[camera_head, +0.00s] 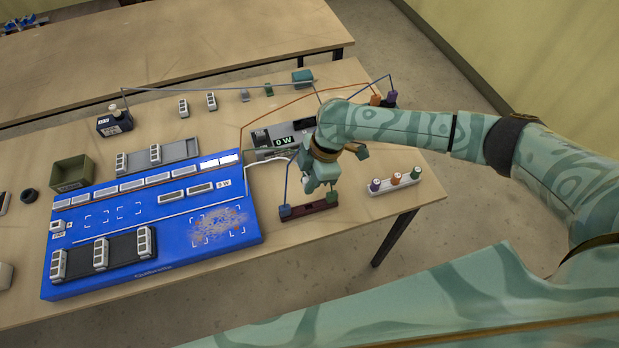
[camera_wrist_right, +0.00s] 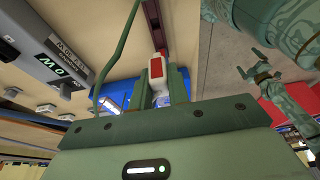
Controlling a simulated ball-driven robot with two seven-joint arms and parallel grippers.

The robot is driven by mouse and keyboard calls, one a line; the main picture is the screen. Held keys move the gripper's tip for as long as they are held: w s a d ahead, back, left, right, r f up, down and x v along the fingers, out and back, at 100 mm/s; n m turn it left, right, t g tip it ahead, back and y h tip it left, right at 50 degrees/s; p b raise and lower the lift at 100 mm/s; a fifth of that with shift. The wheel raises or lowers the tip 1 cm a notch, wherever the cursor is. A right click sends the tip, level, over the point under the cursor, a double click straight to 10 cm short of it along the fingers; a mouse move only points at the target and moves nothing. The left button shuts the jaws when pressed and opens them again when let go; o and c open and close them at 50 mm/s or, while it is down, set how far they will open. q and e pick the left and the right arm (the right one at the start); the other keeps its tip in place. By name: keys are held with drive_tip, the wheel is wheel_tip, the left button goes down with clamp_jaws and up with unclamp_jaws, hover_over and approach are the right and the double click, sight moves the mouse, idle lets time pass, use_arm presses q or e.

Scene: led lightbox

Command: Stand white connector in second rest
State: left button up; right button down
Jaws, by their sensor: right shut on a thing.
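My right gripper (camera_head: 318,186) is shut on the white connector, just above the dark red rest rack (camera_head: 312,209). The white connector shows as a small pale piece (camera_head: 307,184) beside the fingers in the head view. In the right wrist view it is a white piece with a red face (camera_wrist_right: 157,68) between the fingers. A blue connector (camera_head: 285,211) with a blue lead stands at the rack's left end.
The blue lightbox board (camera_head: 150,225) lies left of the rack. A grey meter (camera_head: 283,138) reading 0 W stands behind. A white strip with coloured spools (camera_head: 396,183) is to the right, near the table edge. Coloured leads arch over the table.

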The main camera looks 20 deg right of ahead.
drive_tip(key=shift+a+r, duration=0.1)
drive_tip(key=shift+r+p, duration=0.1)
drive_tip(key=shift+p, duration=0.4)
drive_tip(key=b, duration=0.3)
hover_over(305, 209)
drive_tip(key=d, duration=0.1)
wheel_tip(305, 209, down, 6)
drive_tip(key=shift+r, duration=0.25)
drive_tip(key=shift+w+f+b, duration=0.1)
drive_tip(key=shift+f+b, duration=0.55)
drive_tip(key=shift+f, duration=0.65)
drive_tip(key=shift+d, duration=0.1)
drive_tip(key=shift+f+b, duration=0.5)
drive_tip(key=shift+f, duration=0.75)
drive_tip(key=c, duration=1.3)
unclamp_jaws()
drive_tip(key=shift+o, duration=0.2)
